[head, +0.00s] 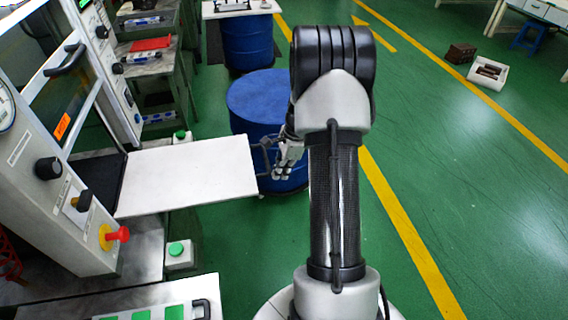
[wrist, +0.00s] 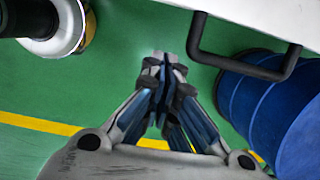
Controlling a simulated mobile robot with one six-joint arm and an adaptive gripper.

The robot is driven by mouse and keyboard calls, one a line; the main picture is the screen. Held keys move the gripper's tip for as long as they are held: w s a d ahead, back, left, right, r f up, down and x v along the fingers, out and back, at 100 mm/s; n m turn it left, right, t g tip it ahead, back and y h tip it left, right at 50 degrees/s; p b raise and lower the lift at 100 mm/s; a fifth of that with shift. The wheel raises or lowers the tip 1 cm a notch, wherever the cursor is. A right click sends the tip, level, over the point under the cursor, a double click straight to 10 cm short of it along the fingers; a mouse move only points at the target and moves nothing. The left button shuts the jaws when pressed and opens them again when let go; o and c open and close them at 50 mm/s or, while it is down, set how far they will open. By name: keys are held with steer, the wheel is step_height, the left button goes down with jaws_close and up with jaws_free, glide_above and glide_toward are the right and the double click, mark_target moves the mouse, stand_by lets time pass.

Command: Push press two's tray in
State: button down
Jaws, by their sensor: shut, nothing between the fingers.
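A flat white tray (head: 190,175) sticks far out to the right from the press (head: 62,165) at the left in the head view. Its top looks bare. The tray's black bar handle (wrist: 245,68) hangs at its outer edge in the wrist view, with the white tray edge (wrist: 270,18) above it. My gripper (head: 284,172) is just right of the tray's outer end. In the wrist view my gripper (wrist: 165,65) is shut and empty, close to the left of the handle, apart from it in the picture. I cannot read a press number.
A blue drum (head: 262,95) stands right behind my gripper and also shows in the wrist view (wrist: 255,95). Another tray with green blocks (head: 155,312) and a handle lies at the near left. Green button boxes (head: 179,252) flank the tray. Open green floor lies right.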

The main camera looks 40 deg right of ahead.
mark_target(139, 203)
steer(key=a, duration=0.1)
steer(key=w+a+f+b, duration=0.1)
steer(key=w+a+f, duration=0.1)
steer(key=shift+w+a, duration=0.2)
steer(key=shift+a, duration=0.2)
steer(key=w+a+p, duration=0.3)
steer(key=w+a, duration=0.3)
steer(key=a, duration=0.5)
steer(key=w+a+p, duration=0.3)
steer(key=w+a, duration=0.4)
steer(key=a, duration=0.4)
steer(key=w+a+p, duration=0.3)
steer(key=w+a, duration=0.4)
steer(key=a, duration=0.4)
steer(key=shift+w+a, duration=0.2)
steer(key=shift+w, duration=0.05)
steer(key=shift+r, duration=0.1)
